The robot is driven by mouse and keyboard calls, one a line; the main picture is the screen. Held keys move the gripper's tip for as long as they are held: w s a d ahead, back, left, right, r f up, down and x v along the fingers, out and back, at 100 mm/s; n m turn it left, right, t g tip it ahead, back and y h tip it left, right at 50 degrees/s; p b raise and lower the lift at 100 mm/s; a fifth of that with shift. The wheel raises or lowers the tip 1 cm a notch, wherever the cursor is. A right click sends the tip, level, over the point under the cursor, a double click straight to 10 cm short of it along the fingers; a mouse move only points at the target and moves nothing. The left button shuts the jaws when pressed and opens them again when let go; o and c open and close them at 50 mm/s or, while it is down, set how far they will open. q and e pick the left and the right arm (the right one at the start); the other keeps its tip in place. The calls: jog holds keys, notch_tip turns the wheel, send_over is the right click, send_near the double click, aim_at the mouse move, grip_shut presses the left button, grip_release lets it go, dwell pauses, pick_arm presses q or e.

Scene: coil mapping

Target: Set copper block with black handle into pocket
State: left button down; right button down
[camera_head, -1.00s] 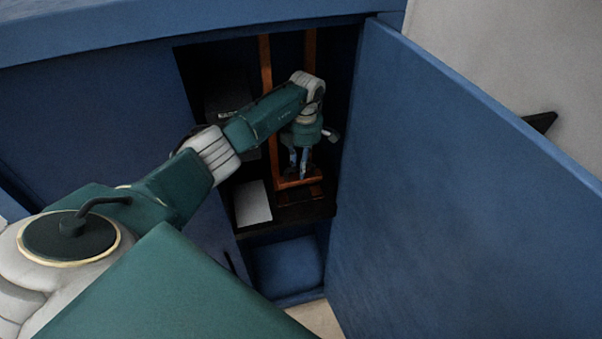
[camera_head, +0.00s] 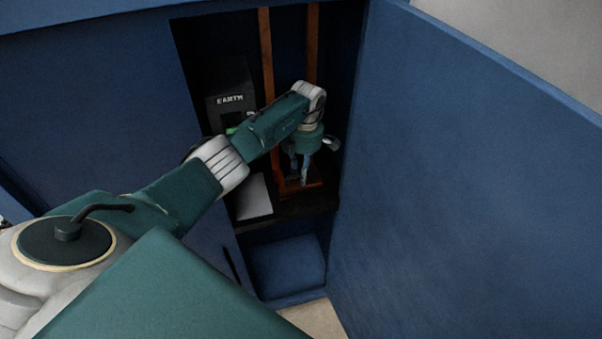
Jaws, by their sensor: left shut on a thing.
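My left gripper (camera_head: 300,172) points down inside the open blue cabinet, low at the copper-coloured frame. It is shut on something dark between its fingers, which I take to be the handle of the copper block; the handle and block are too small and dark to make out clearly. A copper-coloured base piece (camera_head: 312,187) shows just below and around the fingertips. Two upright copper strips (camera_head: 266,55) rise behind my arm. The pocket cannot be told apart in the dark. My right gripper is not in view.
The blue cabinet door (camera_head: 460,180) stands open on the right, close to my wrist. A dark box labelled EARTH (camera_head: 230,99) stands at the back left. A white sheet or plate (camera_head: 254,197) lies on the black shelf (camera_head: 300,208). A blue box-like surface (camera_head: 287,266) is below.

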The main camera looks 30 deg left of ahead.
pick_arm(q)
jog(key=shift+w+f, duration=0.1)
jog(key=shift+f, duration=0.15)
jog(key=c, duration=2)
grip_release()
jog(key=shift+a+f, duration=0.1)
jog(key=shift+f, duration=0.05)
jog(key=shift+c, duration=0.2)
jog(key=o, duration=0.4)
jog(key=shift+r+p, duration=0.4)
jog(key=shift+r, duration=0.15)
jog(key=r+b, duration=0.1)
jog(key=r, duration=0.3)
jog(key=r+b, duration=0.1)
jog(key=r, duration=0.3)
jog(key=r+b, duration=0.1)
jog(key=r, duration=0.3)
jog(key=shift+w+d, duration=0.2)
jog(key=shift+w, duration=0.05)
